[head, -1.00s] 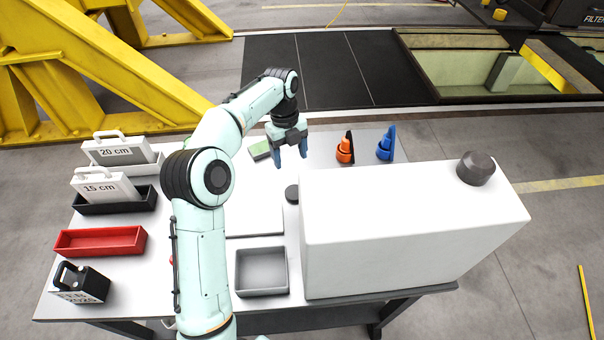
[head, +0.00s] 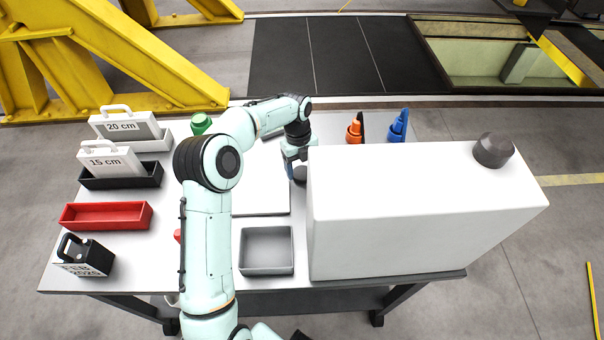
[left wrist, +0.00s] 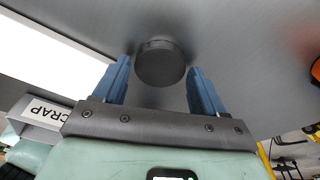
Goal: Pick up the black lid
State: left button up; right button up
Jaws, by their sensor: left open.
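The black lid (left wrist: 160,62) is a round dark disc on the table top, between and just beyond the two blue fingers in the left wrist view. In the head view only part of the lid (head: 300,174) shows, beside the tall white box. My left gripper (left wrist: 162,85) is open and empty, with one finger on each side of the lid. In the head view my left gripper (head: 291,167) points down close to the white box's left end and partly hides the lid. My right gripper is not in view.
The tall white box (head: 400,225) with a dark cap (head: 493,150) stands close on the right. A grey tray (head: 266,270) lies nearer. Orange (head: 354,131) and blue (head: 398,126) items stand behind.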

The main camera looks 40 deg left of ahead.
pick_arm(q)
jog(key=shift+f, duration=0.35)
jog(key=c, duration=0.9)
jog(key=shift+r, duration=0.15)
